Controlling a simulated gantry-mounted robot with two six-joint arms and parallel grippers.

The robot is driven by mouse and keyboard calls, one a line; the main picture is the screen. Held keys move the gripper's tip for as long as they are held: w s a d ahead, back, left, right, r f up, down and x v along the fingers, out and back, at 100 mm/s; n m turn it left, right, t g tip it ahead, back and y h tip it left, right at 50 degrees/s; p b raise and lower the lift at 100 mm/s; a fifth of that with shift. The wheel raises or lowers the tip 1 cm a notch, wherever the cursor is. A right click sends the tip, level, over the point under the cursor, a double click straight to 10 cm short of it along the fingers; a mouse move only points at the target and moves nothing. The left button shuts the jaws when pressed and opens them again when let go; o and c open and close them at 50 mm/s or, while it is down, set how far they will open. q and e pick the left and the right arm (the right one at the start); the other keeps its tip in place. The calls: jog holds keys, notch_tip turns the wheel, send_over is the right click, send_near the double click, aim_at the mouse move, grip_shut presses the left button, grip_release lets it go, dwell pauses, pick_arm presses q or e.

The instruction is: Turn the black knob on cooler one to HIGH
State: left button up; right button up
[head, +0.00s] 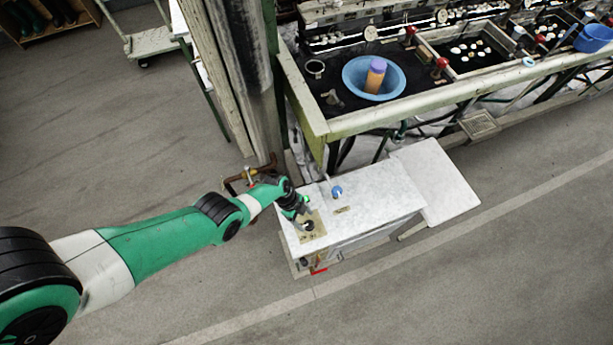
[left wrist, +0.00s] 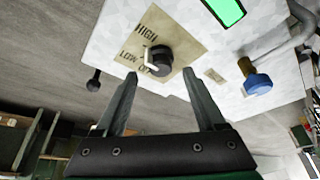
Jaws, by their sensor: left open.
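The black knob (left wrist: 161,56) sits on a tan plate (left wrist: 182,28) marked HIGH, LOW and OFF on a white cabinet top. A white pointer mark shows on the knob's side nearest LOW and OFF; its exact setting is unclear. In the head view the knob (head: 308,226) and plate (head: 319,228) are on the near left part of the white cabinet (head: 375,192). My left gripper (head: 301,214) is over the plate, close to the knob. In the left wrist view its open fingers (left wrist: 160,77) point toward the knob, one on each side, with nothing held. My right gripper is out of view.
A blue valve knob (head: 337,191) stands on the cabinet top behind the plate; it also shows in the left wrist view (left wrist: 257,84). A wooden post (head: 242,80) and the basin bench (head: 325,128) stand behind. Open floor lies in front.

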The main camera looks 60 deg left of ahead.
pick_arm(q)
jog(key=p+v, duration=0.7)
jog(key=v, duration=0.2)
